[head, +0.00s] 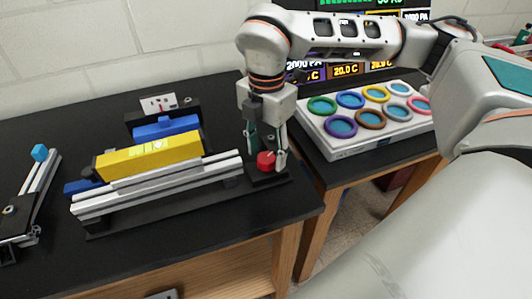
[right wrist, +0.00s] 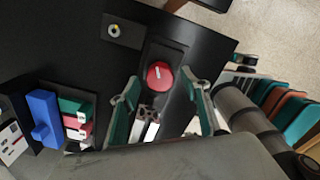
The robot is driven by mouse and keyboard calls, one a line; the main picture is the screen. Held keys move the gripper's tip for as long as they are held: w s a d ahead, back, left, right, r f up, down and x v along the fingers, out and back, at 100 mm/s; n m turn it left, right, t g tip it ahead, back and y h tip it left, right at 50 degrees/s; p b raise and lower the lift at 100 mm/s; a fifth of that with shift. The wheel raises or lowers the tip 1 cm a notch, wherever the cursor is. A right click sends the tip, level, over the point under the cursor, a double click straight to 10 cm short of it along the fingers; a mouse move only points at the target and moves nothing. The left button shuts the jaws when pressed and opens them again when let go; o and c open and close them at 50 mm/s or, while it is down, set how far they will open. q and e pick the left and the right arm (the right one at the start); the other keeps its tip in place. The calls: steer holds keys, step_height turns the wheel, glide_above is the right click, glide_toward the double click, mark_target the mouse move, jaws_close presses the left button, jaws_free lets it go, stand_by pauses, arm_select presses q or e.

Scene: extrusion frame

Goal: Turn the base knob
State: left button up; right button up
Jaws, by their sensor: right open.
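The red base knob (head: 265,161) is round, with a pale line marked on its top. It sits on a small black base (head: 270,177) at the right end of the extrusion frame (head: 160,186). In the right wrist view the knob (right wrist: 160,76) lies between the fingertips. My right gripper (head: 267,157) points down over the knob with its fingers open, one on each side. In the right wrist view the fingers appear apart from the knob, but I cannot tell whether either touches it. My left gripper is not in view.
A yellow block (head: 150,157) and a blue block (head: 167,127) stand behind the silver rails. A white tray of coloured rings (head: 345,152) is on the right-hand table. Bare black tabletop (head: 50,118) lies at the back left.

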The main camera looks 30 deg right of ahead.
steer(key=shift+f, duration=0.45)
steer(key=c, duration=1.1)
